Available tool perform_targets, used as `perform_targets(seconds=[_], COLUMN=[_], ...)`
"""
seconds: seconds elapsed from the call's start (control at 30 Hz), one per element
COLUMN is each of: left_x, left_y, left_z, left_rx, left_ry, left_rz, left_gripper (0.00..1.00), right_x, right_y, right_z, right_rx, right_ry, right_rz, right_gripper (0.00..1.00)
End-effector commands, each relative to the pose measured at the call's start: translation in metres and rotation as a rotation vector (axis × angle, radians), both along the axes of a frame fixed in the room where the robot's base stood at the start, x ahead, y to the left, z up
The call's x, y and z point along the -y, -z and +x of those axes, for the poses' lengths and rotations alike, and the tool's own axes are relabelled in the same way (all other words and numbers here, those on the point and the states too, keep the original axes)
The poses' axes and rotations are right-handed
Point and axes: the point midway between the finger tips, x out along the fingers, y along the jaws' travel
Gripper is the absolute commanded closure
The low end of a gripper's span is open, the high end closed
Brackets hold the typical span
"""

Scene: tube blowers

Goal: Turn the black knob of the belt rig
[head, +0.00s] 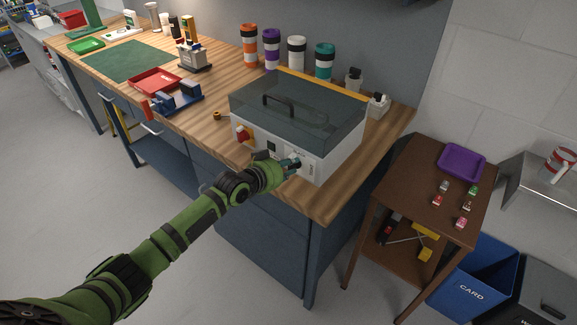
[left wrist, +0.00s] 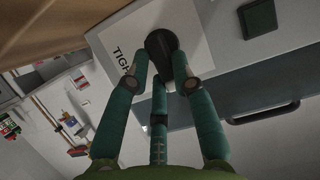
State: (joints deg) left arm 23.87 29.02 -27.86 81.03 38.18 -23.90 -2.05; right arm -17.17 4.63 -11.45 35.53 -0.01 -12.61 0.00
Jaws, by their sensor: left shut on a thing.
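The belt rig (head: 245,114) is a white box with a dark see-through lid and a black handle, standing on the wooden bench. My left gripper (head: 291,163) is at its front panel and hides the knob in the head view. In the left wrist view, the black knob (left wrist: 160,42) sits on a white plate with lettering that starts "TIGH", the rest hidden. The green fingers of my left gripper (left wrist: 163,76) are closed around the knob, their tips at its sides. My right gripper is not in view.
A red switch (head: 243,135) is on the rig's front, left of my gripper. Coloured jars (head: 271,48) stand behind the rig. A blue-and-grey fixture (head: 178,100) and a red tray (head: 154,81) are to its left. A brown side table (head: 415,175) stands right of the bench.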

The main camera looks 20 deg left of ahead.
Motion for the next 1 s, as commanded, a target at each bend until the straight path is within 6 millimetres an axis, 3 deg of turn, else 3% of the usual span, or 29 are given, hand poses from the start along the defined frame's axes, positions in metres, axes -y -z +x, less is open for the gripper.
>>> perform_targets(seconds=[0.27, 0.3, 0.33, 0.37, 0.77, 1.0], left_x=[0.000, 0.000, 0.000, 0.000, -0.001, -0.012], left_y=[-0.001, -0.001, -0.001, -0.001, -0.001, -0.013], left_z=[0.000, 0.000, 0.000, 0.000, -0.003, -0.031], left_rx=[-0.001, -0.001, -0.001, -0.001, -0.001, -0.001], left_ry=[-0.002, -0.002, -0.002, -0.002, -0.001, 0.000], left_rz=[-0.006, -0.006, -0.006, -0.005, -0.003, 0.000], left_gripper=[1.00, 0.67, 0.55, 0.51, 0.51, 0.51], right_x=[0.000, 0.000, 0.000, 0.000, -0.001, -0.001], right_y=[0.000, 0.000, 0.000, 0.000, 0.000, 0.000], right_z=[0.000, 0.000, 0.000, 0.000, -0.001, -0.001], right_rx=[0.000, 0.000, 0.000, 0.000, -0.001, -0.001], right_ry=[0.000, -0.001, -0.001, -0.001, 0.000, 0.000], right_rz=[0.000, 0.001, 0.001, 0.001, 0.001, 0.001], right_gripper=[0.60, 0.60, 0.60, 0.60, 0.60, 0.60])
